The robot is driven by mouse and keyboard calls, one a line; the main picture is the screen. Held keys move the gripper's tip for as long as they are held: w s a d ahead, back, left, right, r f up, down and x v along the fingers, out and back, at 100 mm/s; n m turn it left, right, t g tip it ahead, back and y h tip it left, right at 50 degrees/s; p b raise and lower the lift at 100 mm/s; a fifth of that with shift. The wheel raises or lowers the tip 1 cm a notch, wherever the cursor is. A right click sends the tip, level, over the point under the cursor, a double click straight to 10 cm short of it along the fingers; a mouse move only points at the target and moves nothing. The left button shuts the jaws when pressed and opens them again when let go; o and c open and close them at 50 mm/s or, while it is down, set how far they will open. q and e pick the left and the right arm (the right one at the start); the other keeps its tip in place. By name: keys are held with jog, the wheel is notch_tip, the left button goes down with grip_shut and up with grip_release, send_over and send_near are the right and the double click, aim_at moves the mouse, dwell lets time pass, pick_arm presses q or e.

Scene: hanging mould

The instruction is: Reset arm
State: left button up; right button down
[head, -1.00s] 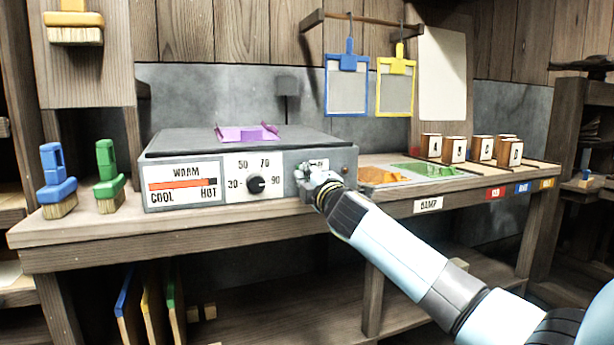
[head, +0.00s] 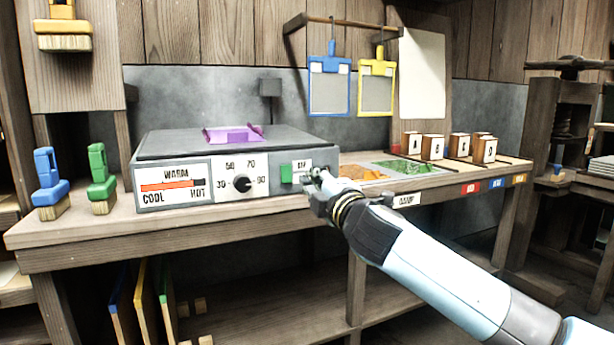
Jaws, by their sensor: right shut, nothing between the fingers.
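My right arm comes in from the lower right. Its gripper (head: 318,182) is shut and empty, in front of the right end of the grey hot plate box (head: 330,155). It partly covers a small label beside a green switch (head: 287,174) on the box front. I cannot tell whether the fingertips touch the box. The box also has a black dial (head: 242,183) and a warm gauge (head: 172,185). A purple tray-like piece (head: 232,134) lies on its top. My left gripper is not in view.
The bench holds blue (head: 50,184) and green (head: 101,180) brushes at left. Orange and green patches (head: 405,168) and lettered blocks (head: 432,147) are at right. Blue (head: 329,84) and yellow (head: 376,86) frames hang from a rod above. Free room lies in front of the bench.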

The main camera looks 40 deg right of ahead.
jog(key=s+f+m+g+p, duration=0.25)
jog(key=s+f, duration=0.35)
jog(key=f, duration=0.6)
jog(key=s+f+m+g+y+p, duration=0.1)
jog(key=s+f+g, duration=0.45)
jog(key=f, duration=0.75)
jog(key=s+f+m+g+p, duration=0.1)
jog(key=s+f+m+g, duration=0.1)
jog(key=s+f, duration=0.8)
jog(key=s+a+f+m+g, duration=0.3)
jog(key=s+f, duration=0.4)
jog(key=s, duration=0.5)
jog(key=s+a+f+m+g+y+p, duration=0.1)
jog(key=s+f, duration=0.5)
jog(key=s, duration=0.7)
jog(key=s+a+f+m+g+y+p, duration=0.1)
jog(key=s+a+f+m+g, duration=0.3)
jog(key=s+f, duration=0.3)
jog(key=s+a+m, duration=0.1)
jog(key=s, duration=0.4)
jog(key=shift+s+f+m+g, duration=0.3)
jog(key=shift+m, duration=0.05)
